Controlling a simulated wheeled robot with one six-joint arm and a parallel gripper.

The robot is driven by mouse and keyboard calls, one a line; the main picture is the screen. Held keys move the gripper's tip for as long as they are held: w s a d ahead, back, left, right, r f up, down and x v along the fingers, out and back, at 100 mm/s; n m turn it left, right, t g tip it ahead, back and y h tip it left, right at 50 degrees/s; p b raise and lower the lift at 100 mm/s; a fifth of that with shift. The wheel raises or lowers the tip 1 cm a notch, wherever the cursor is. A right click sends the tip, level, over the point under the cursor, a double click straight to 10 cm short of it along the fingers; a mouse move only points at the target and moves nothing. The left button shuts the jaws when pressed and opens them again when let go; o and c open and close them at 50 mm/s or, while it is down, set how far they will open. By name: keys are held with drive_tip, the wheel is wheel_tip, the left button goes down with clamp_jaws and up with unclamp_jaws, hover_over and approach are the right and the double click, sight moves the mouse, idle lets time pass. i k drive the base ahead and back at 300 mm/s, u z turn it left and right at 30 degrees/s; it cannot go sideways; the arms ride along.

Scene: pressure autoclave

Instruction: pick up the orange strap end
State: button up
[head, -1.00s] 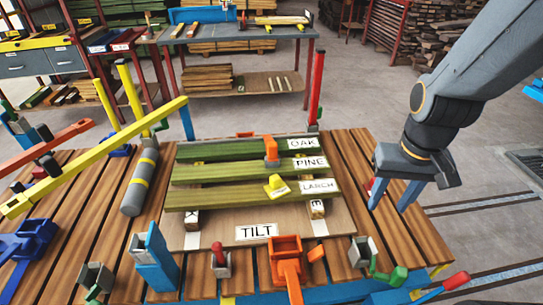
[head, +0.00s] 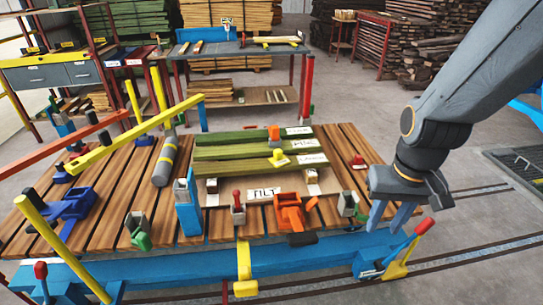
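A small upright orange piece (head: 274,133) stands on the green boards (head: 235,153), near their right-hand labels; it looks like the orange strap end. An open orange buckle-like part (head: 291,212) stands at the table's front, right of the TILT label. My gripper (head: 390,222) is at the right, its two blue fingers pointing down, apart and with nothing between them. It is well to the right of and nearer than the orange piece, touching neither it nor the boards.
The slatted wooden table (head: 335,215) has a blue front rail (head: 300,256). A long yellow bar (head: 140,135) slants over its left side, near a grey cylinder (head: 165,162). A red-handled lever (head: 410,240) stands close to my gripper at the right front corner.

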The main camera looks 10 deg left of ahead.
sight(275, 129)
drive_tip(key=u, duration=0.3)
drive_tip(key=k, duration=0.15)
drive_tip(key=z, duration=0.4)
drive_tip(key=i, duration=1.05)
drive_tip(key=u, duration=0.1)
